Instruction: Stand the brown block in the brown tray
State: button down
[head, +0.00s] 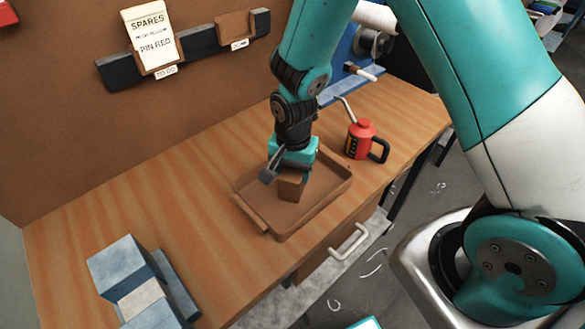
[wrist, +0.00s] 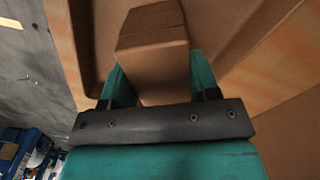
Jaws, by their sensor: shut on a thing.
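The brown block (head: 291,187) is held between the fingers of my gripper (head: 289,172), inside the outline of the brown tray (head: 334,190). In the wrist view the brown block (wrist: 153,48) sits between the two teal fingers of my gripper (wrist: 150,85), which are shut on it. The tray (wrist: 80,40) shows behind and around the block there. The block looks roughly upright in the head view. I cannot tell whether its underside touches the tray floor. The gripper hides the block's upper part in the head view.
A red oil can (head: 362,139) stands on the wooden table (head: 150,215) just right of the tray. Blue-grey blocks (head: 135,278) lie at the front left. A card rack (head: 190,48) hangs on the back wall. The table left of the tray is clear.

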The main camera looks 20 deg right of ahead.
aim_at(293, 169)
jog(key=shift+f, duration=0.15)
jog(key=shift+c, duration=1.4)
grip_release()
notch_tip(293, 169, up, 18)
jog(key=b, duration=0.2)
jog(key=shift+f, duration=0.25)
jog(key=s+a+r+n+y, duration=0.2)
jog(key=s+n, duration=0.5)
jog(key=s, duration=0.1)
jog(key=s+a+r+n+y, duration=0.1)
jog(key=s+a+r+n, duration=0.1)
jog(key=s+n, duration=0.5)
jog(key=shift+s+r+y, duration=0.4)
jog(key=shift+s+r, duration=0.4)
jog(key=shift+s, duration=0.05)
